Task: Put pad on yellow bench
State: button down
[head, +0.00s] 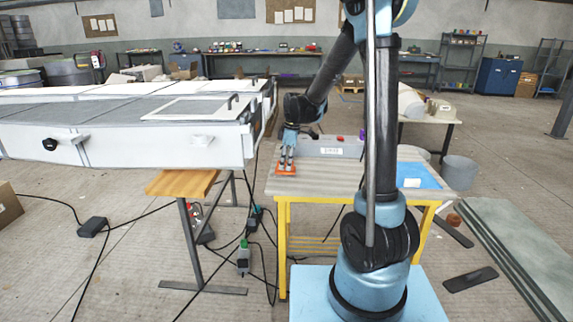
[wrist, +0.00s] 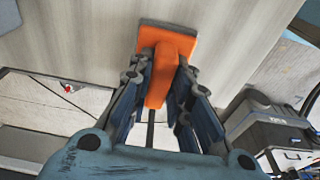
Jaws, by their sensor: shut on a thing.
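The orange pad (head: 286,169) is at the left end of the yellow bench (head: 283,215), low at the grey wood top. In the wrist view the pad (wrist: 160,65) shows an orange handle and a wider, dark-edged base against the bench top (wrist: 230,30). My gripper (head: 288,155) is above the pad, its fingers pointing down. In the wrist view my gripper (wrist: 160,85) is shut on the pad's orange handle, one finger on each side. The base appears to be at the bench top; I cannot tell whether it touches.
A grey box (head: 335,148) stands at the back of the bench. A blue sheet (head: 415,176) lies at its right end. A large white mould (head: 120,135) stands to the left. A green-capped bottle (head: 243,257) and cables are on the floor. The bench's middle is clear.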

jog(key=shift+f, duration=0.1)
jog(key=c, duration=1.5)
grip_release()
notch_tip(320, 180, up, 11)
jog(key=d, duration=0.2)
jog(key=s+d+r+m, duration=0.2)
jog(key=s+d+m, duration=0.2)
jog(key=s+d, duration=0.35)
jog(key=s+d+f+m, duration=0.4)
jog(key=s, duration=0.4)
jog(key=s+d+f+m+t+h, duration=0.1)
jog(key=s+d+f+m, duration=0.3)
jog(key=s, duration=0.4)
jog(key=s+d+f+m+t, duration=0.1)
jog(key=s+d+f+m, duration=0.3)
jog(key=s, duration=0.4)
jog(key=shift+s+d+m+h, duration=0.1)
jog(key=shift+d+m+h, duration=0.2)
jog(key=shift+d+m, duration=0.35)
